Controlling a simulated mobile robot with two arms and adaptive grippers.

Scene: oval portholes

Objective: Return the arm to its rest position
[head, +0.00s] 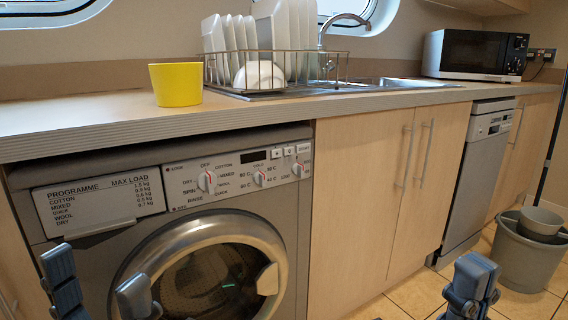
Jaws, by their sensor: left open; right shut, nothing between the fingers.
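My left gripper (96,278) is at the bottom left, with its two blue fingers spread apart and nothing between them. It is in front of the washing machine (291,220), overlapping the left part of its round door (262,238) in the picture. Whether it touches the machine I cannot tell. My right gripper (472,278) is at the bottom right, with its blue fingers together and empty. It shows in front of the tiled floor and the dishwasher's lower end. The rest of both arms is mostly out of view.
A yellow pot (176,84) stands near the counter's (110,113) front edge. A wire dish rack (338,68) holds white plates beside the sink (395,84). A microwave (472,52) stands at the back right. A grey bin (520,262) is on the floor right of the dishwasher (478,185).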

